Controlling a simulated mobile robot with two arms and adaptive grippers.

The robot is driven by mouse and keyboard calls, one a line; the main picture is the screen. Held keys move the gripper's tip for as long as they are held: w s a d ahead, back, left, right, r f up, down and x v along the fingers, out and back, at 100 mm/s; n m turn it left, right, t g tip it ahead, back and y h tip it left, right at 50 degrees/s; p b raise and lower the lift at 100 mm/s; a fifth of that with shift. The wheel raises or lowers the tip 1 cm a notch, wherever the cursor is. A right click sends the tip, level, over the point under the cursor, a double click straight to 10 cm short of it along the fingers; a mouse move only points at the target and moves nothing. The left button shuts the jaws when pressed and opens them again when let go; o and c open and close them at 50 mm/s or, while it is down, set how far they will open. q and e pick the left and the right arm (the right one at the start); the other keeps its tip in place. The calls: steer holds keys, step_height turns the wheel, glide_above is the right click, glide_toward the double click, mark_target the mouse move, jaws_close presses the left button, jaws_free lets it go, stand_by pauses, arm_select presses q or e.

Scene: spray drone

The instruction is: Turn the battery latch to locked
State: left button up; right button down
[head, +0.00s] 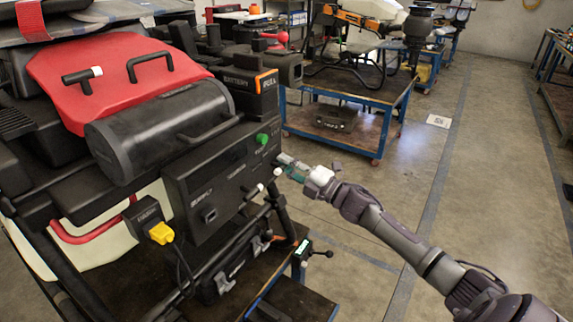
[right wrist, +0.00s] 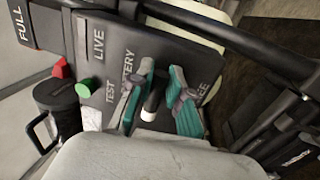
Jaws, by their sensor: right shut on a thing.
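The drone's black front panel (head: 214,178) faces me on the left in the head view. In the right wrist view the panel (right wrist: 115,35) shows the words LIVE, TEST, BATTERY and part of FREE. My right gripper (head: 285,164) reaches the panel's right end in the head view. In the right wrist view its teal fingers (right wrist: 159,97) stand on both sides of the battery latch (right wrist: 150,104), a dark lever with a white tip, and are shut on it. The latch's pivot and exact angle are partly hidden by the fingers. My left gripper is out of view.
A green knob (head: 262,139) sits on the panel above the gripper. A yellow plug (head: 161,233) hangs at the panel's lower left. A red cover (head: 110,80) with black handles lies on top. Open floor (head: 340,200) lies to the right.

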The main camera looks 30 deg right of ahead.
steer(key=shift+a, duration=0.15)
steer(key=c, duration=1.1)
jaws_free()
steer(key=v, duration=1.2)
